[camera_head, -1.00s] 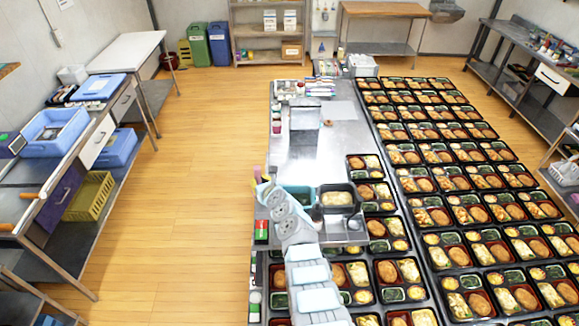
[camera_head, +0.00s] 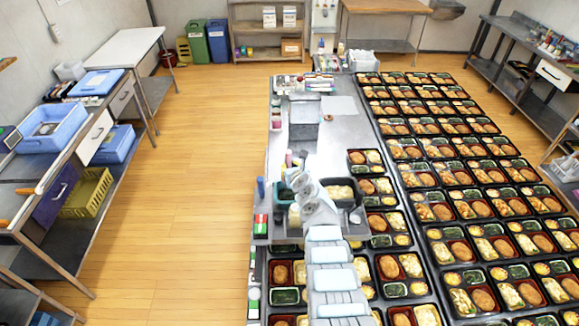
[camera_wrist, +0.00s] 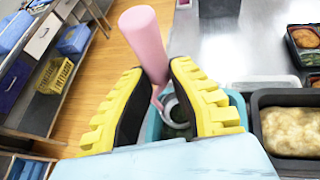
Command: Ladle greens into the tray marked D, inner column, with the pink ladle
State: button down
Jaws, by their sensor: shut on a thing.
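The pink ladle (camera_wrist: 146,45) stands steeply between the yellow-and-black fingers of my gripper (camera_wrist: 158,88), which is shut on its handle. Its lower end and a round bowl show over the teal container (camera_wrist: 237,102) in the wrist view; I cannot tell whether the bowl holds greens. In the head view my gripper (camera_head: 295,182) is over the teal container (camera_head: 283,194) and partly hides it. The pink handle (camera_head: 289,159) shows just behind it. Filled bento trays stand along the counter's right side, but no D mark is legible.
A dark container of pale food (camera_head: 357,196) stands right of the teal one; it also shows in the wrist view (camera_wrist: 256,105). A blue upright object (camera_head: 261,188) is at the counter's left edge. The metal counter (camera_head: 335,140) has bare room behind the containers.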

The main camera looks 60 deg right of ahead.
jog(key=shift+f+b, duration=3.25)
jog(key=shift+f, duration=0.75)
jog(key=shift+r, duration=0.15)
notch_tip(320, 180, up, 10)
jog(key=p, duration=1)
jog(key=shift+f, duration=0.25)
